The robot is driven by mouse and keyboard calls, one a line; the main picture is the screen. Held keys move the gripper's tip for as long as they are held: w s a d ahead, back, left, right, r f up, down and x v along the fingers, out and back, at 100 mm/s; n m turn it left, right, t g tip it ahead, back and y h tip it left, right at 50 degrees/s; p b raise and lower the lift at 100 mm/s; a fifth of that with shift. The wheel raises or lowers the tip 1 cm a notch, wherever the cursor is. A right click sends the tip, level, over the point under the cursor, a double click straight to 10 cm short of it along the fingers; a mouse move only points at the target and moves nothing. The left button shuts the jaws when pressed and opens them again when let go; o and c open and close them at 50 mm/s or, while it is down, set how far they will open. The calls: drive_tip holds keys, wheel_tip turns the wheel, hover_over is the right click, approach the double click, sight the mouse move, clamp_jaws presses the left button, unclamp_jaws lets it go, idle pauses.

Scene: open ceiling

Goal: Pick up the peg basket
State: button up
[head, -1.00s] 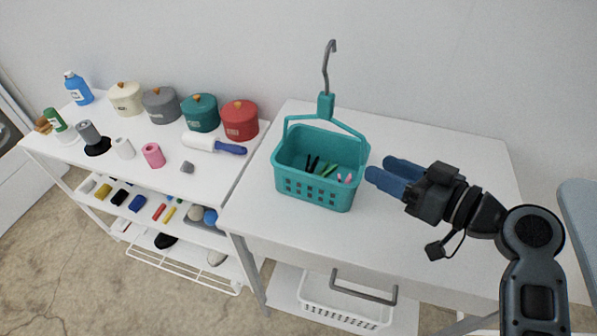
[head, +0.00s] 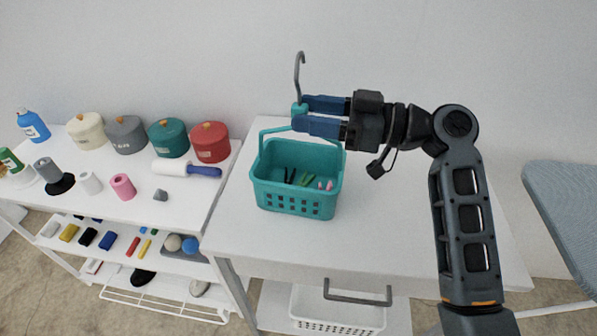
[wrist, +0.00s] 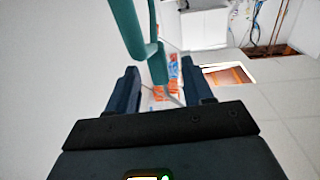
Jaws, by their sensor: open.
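The teal peg basket (head: 298,180) stands upright on the white table and holds several coloured pegs. Its teal handle arches up to a block with a grey metal hook (head: 298,72) above it. My gripper (head: 304,112) is open at the top of the handle, with its blue fingers pointing left around or beside the teal block. In the wrist view the teal handle (wrist: 150,50) comes down from the top and its block lies between the two open fingers (wrist: 165,88). Whether the fingers touch it cannot be told.
The white table (head: 400,230) is clear right of the basket. On the left, a white shelf unit (head: 130,225) carries lidded canisters (head: 210,142), a lint roller (head: 187,169), thread spools and bottles. A white basket (head: 338,310) sits below the table. An ironing board (head: 565,215) stands at right.

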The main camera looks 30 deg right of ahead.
drive_tip(key=shift+x, duration=1.25)
drive_tip(key=shift+c, duration=0.4)
clamp_jaws()
